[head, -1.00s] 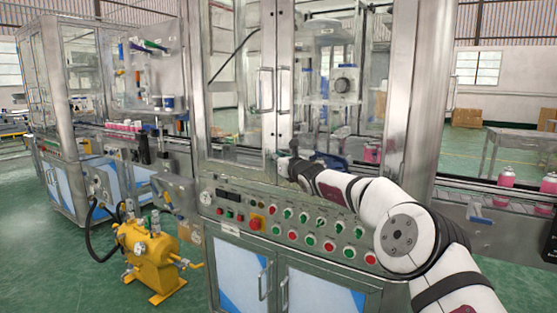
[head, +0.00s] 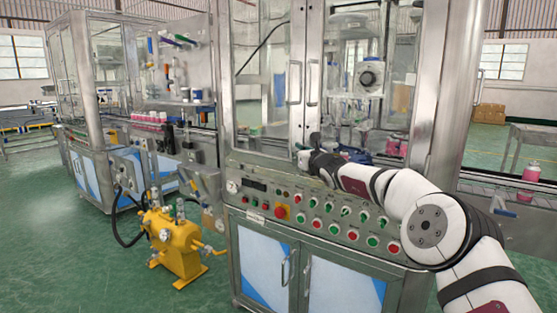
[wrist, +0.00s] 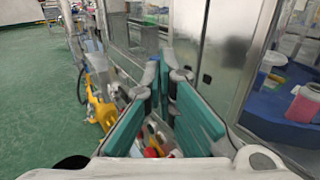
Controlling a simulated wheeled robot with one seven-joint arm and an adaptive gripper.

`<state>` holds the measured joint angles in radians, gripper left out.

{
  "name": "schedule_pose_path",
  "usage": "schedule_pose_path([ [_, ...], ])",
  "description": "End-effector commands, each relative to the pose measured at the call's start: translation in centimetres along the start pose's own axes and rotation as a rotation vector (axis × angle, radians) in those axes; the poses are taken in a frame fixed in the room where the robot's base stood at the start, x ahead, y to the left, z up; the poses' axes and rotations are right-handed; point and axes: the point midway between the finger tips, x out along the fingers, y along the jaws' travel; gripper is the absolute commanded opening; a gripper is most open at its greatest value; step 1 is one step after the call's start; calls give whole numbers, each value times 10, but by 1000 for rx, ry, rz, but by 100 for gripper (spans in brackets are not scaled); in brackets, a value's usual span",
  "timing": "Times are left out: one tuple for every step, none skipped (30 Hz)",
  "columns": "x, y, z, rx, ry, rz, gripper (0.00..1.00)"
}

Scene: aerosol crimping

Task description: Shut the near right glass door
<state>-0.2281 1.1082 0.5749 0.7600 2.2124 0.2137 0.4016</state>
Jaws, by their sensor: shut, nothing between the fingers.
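The near right glass door (head: 315,40) has a metal frame and an upright bar handle (head: 313,83), beside the matching handle of the left glass door (head: 294,83). I cannot tell whether the right door is flush or slightly ajar. My gripper (head: 303,158) is below the two handles, by the lower frame of the doors, with my arm reaching in from the right. In the wrist view its teal fingers (wrist: 165,80) are shut and empty, with their tips close together. Whether they touch the door is unclear.
A control panel (head: 258,186) with several coloured buttons lies under the doors, above lower cabinet doors (head: 265,262). A yellow pump unit (head: 172,243) stands on the floor to the left. A pink bottle (wrist: 303,103) shows in the wrist view. Green floor (head: 80,255) is open at left.

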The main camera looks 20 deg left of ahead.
Motion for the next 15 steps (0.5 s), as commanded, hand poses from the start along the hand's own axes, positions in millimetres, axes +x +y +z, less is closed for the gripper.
schedule_pose_path([
  [-1,1,-1,-2,3,0,0],
  [-2,3,-1,0,3,2,0],
  [-3,5,-1,-1,3,3,0],
  [-3,6,-1,-1,3,3,0],
  [-4,8,0,-1,3,4,0],
  [-5,9,0,0,3,4,0],
  [-6,10,0,-2,3,4,0],
  [-7,11,0,-1,3,4,0],
  [-9,13,-1,0,4,2,0],
  [-10,13,0,-2,4,0,0],
  [-11,15,0,-1,3,-1,0],
  [-14,15,0,-2,3,-5,0],
  [-15,19,0,-1,4,-4,0],
  [-18,24,1,-1,3,-1,0],
  [-21,29,1,-2,4,0,0],
])
